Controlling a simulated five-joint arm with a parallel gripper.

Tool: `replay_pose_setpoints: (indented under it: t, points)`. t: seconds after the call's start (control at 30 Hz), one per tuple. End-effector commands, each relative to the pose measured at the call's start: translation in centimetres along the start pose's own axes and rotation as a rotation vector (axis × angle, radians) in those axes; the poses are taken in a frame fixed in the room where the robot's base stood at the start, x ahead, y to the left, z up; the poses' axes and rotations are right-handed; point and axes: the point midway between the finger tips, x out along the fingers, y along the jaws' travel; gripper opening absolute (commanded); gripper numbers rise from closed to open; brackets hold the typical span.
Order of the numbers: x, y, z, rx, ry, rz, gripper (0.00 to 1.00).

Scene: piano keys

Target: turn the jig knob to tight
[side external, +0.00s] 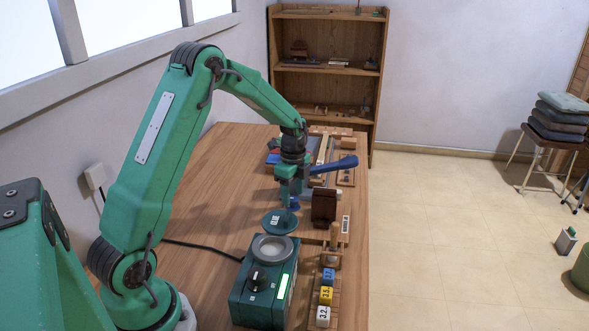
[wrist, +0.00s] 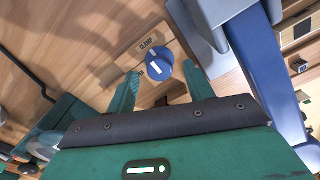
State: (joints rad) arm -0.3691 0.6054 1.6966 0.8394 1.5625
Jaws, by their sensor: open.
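The jig knob (wrist: 159,71) is round and blue with a short white pointer mark, on a wooden plate (wrist: 134,59) in the wrist view. Dark lettering sits on the plate above the knob; a second label at its left is partly hidden. My gripper (wrist: 162,78) is open, one green finger on each side of the knob with gaps visible. I cannot tell how far the fingertips are above the plate. In the side view my gripper (side external: 291,195) points down, with a bit of the blue knob (side external: 294,204) showing below it.
A long blue lever (side external: 334,165) on a grey body stands close to the right of my gripper. The left of the wooden table is mostly clear.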

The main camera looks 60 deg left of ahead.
Motion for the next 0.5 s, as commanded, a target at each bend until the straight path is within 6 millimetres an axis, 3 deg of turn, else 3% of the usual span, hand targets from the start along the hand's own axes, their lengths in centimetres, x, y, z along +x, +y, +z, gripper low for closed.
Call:
replay_pose_setpoints:
  t: [0.5]
  points:
    - [-6.1,0.0,0.0,0.001,0.0,-0.002,0.52]
